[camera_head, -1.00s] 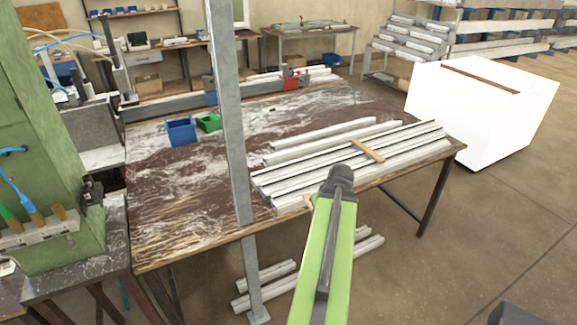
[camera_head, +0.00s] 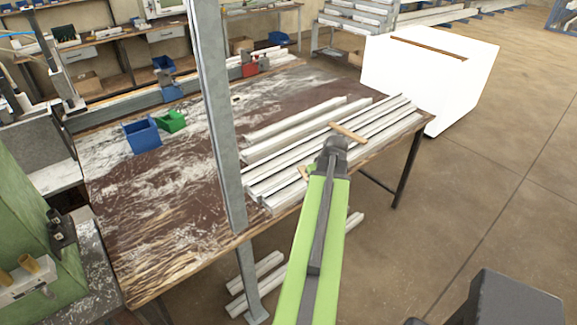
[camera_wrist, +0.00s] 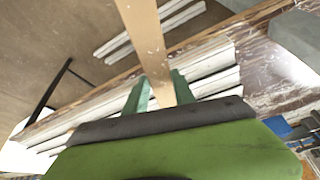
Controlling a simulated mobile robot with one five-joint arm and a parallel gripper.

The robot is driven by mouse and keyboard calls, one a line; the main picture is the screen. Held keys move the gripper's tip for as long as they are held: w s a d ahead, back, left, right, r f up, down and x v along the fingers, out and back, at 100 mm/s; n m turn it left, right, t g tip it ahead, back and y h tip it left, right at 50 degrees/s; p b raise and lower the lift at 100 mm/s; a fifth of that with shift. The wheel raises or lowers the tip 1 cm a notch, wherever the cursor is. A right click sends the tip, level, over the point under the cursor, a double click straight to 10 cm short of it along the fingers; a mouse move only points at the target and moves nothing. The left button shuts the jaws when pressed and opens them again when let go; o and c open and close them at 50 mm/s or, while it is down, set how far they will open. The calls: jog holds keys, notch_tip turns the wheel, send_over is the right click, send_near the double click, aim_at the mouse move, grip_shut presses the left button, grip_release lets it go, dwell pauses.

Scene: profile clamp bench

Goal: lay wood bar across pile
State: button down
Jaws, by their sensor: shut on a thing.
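In the wrist view my gripper (camera_wrist: 158,82) is shut on a light wood bar (camera_wrist: 145,35), which passes between the two green fingers and runs up out of the picture. In the head view my gripper (camera_head: 311,169) is at the near side of the pile, mostly hidden behind my arm. The pile (camera_head: 268,170) is several pale metal profiles lying side by side on the bench. Contact between held bar and pile cannot be told.
The worn bench (camera_head: 160,215) has clear room left of the pile. A grey upright post (camera_head: 217,120) stands left of the pile. A blue bin (camera_head: 142,136) and a green bin (camera_head: 171,122) sit behind it. A white box (camera_head: 430,80) stands beyond the right end.

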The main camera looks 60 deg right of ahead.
jog(key=w+d+r+n+y+p, duration=0.1)
jog(key=w+d+r+n+p, duration=0.15)
jog(key=w+d, duration=0.8)
jog(key=w+d+r+n+p, duration=0.1)
jog(key=w+d+r+p, duration=0.25)
jog(key=w+d, duration=0.75)
jog(key=b, duration=0.7)
send_over(287, 164)
jog(key=s, duration=0.2)
jog(key=shift+t, duration=0.4)
jog(key=f, duration=0.7)
jog(key=shift+w+a, duration=0.1)
jog(key=shift+w, duration=0.1)
jog(key=shift+a+r, duration=0.1)
jog(key=shift+a, duration=0.1)
notch_tip(287, 164, down, 4)
jog(key=b, duration=0.4)
jog(key=shift+f+b, duration=0.2)
jog(key=shift+b, duration=0.15)
jog(key=shift+r, duration=0.2)
jog(key=shift+f, duration=0.15)
jog(key=c, duration=1)
grip_release()
jog(key=shift+c, duration=0.2)
